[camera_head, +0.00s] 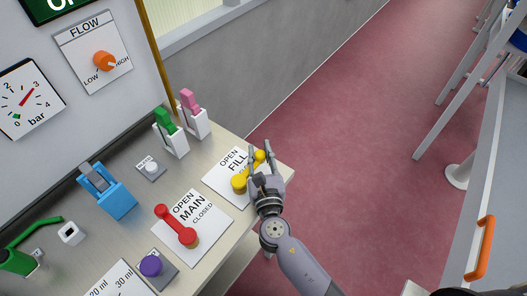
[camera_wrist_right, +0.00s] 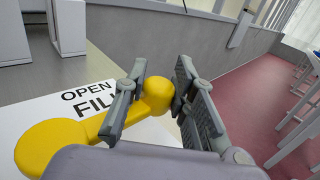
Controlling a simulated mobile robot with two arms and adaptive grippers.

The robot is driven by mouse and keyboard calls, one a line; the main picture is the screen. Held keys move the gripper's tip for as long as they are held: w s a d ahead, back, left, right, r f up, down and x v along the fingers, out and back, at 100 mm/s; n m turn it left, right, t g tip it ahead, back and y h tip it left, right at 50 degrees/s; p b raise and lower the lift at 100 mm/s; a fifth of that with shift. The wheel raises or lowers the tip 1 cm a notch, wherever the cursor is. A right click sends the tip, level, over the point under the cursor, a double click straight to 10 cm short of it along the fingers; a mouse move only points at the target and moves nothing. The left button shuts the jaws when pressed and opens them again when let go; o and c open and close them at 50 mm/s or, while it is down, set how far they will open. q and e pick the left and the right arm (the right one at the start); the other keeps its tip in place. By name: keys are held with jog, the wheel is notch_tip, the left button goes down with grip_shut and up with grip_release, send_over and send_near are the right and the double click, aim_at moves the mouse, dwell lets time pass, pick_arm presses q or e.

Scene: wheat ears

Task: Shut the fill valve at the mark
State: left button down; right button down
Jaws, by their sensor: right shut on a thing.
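The yellow fill valve (camera_head: 239,184) stands on a white sheet marked OPEN FILL (camera_head: 222,176) near the counter's right end. Its lever slants up and right in the head view, from the round hub to a knob. My right gripper (camera_head: 261,152) is shut on the knob end. In the right wrist view the yellow knob (camera_wrist_right: 158,93) sits between the two grey fingers, and the hub (camera_wrist_right: 45,148) is at the lower left. The rest of the sheet's lettering is hidden by my gripper. My left gripper is not in view.
The red MAIN valve (camera_head: 176,228) is close by at the left. Behind stand green (camera_head: 170,135) and pink (camera_head: 191,108) levers on white bases. A blue device (camera_head: 108,191), a purple knob (camera_head: 151,265), a bar gauge (camera_head: 25,98) and an orange FLOW knob (camera_head: 104,61) are further left.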

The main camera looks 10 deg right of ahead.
jog(key=shift+d+f, duration=0.1)
dwell(0.4)
jog(key=c, duration=1.3)
grip_release()
jog(key=s, duration=1.2)
jog(key=shift+d, duration=0.1)
